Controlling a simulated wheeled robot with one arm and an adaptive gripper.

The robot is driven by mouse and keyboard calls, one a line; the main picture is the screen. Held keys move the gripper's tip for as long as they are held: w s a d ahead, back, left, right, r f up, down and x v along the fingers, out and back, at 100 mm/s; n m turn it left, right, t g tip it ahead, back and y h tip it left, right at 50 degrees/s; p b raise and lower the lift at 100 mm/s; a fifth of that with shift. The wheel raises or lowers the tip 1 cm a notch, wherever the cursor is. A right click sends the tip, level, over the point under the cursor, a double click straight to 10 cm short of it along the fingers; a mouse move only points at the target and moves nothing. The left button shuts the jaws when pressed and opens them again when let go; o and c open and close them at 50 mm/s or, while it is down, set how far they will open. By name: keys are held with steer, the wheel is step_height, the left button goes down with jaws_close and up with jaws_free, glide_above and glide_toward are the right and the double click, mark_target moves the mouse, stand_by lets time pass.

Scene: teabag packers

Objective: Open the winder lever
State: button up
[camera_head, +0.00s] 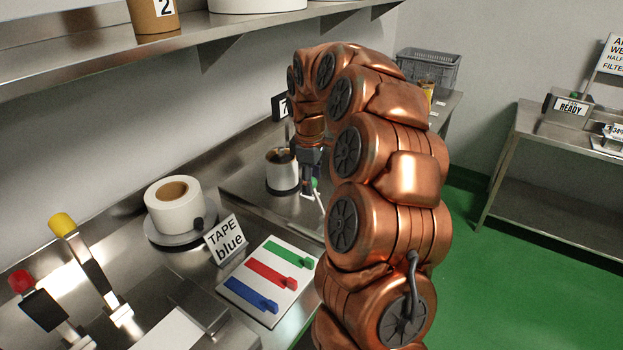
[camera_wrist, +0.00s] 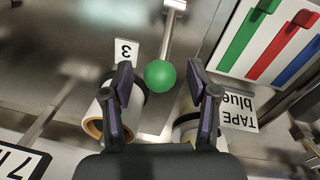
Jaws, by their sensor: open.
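The winder lever has a green ball knob (camera_wrist: 160,74) on a metal rod (camera_wrist: 170,38) in the wrist view. In the head view the green knob (camera_head: 314,182) shows small beside my gripper (camera_head: 308,176), partly hidden by my arm. In the wrist view my gripper (camera_wrist: 160,66) is open, with one dark finger on each side of the knob. Gaps show between the knob and both fingers. I cannot tell from this view how far the knob is below the fingertips.
A dark-rimmed pot (camera_head: 283,172) stands left of my gripper. A white tape roll (camera_head: 174,208), a "TAPE blue" sign (camera_head: 226,240) and a board with green, red and blue sliders (camera_head: 246,284) are nearer. Yellow-knobbed (camera_head: 63,226) and red-knobbed (camera_head: 21,281) levers stand at left. A shelf (camera_head: 200,33) runs above.

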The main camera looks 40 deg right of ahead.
steer(key=shift+c, duration=0.4)
jaws_close()
